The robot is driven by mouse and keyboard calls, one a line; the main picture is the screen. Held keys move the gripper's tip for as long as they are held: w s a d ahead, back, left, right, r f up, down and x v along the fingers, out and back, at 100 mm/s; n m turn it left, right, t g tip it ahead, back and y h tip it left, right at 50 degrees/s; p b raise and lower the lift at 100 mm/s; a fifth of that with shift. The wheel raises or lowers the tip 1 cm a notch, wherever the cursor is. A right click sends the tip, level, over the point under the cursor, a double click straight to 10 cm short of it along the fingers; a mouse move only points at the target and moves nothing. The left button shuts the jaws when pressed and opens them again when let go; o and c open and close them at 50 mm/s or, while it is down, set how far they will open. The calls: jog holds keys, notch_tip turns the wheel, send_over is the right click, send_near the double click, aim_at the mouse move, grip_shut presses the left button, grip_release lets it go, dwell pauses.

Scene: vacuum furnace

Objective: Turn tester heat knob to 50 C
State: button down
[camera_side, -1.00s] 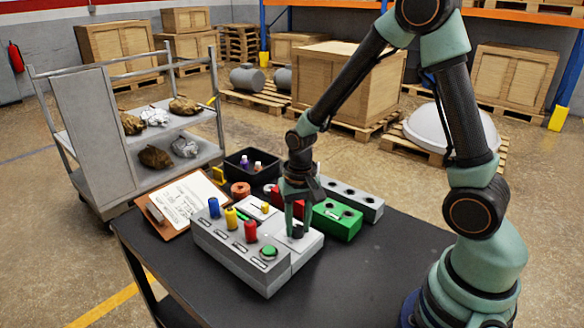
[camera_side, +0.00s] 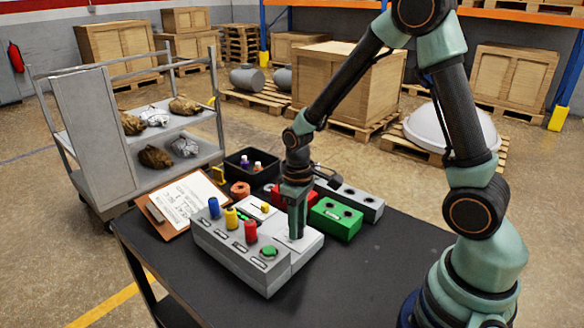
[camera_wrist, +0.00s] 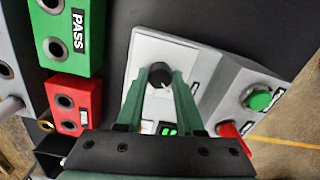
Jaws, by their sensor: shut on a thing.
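The tester (camera_side: 250,250) is a grey box on the dark table, with blue, yellow and red posts and a green button along its front. Its dark round heat knob (camera_wrist: 159,71) sits on the pale panel (camera_wrist: 185,48) in the wrist view. My gripper (camera_wrist: 160,74) points down over that panel and is shut on the knob, one green finger on each side. In the side view my gripper (camera_side: 297,232) hides the knob. Part of a small display with green marks (camera_wrist: 169,130) shows between the fingers, but I cannot read it.
A green PASS block (camera_side: 336,219) and a red block (camera_side: 292,194) stand close behind the gripper, with a grey block (camera_side: 350,198) beyond. A clipboard (camera_side: 185,200) and a black bin (camera_side: 248,166) lie left and behind. The table's right side is clear.

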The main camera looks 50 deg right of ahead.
jog(key=n, duration=0.5)
jog(key=shift+d, duration=0.15)
jog(key=shift+n, duration=2)
jog(key=c, duration=0.5)
grip_release()
jog(key=shift+c, duration=0.2)
notch_tip(320, 180, up, 12)
jog(key=shift+w, duration=0.25)
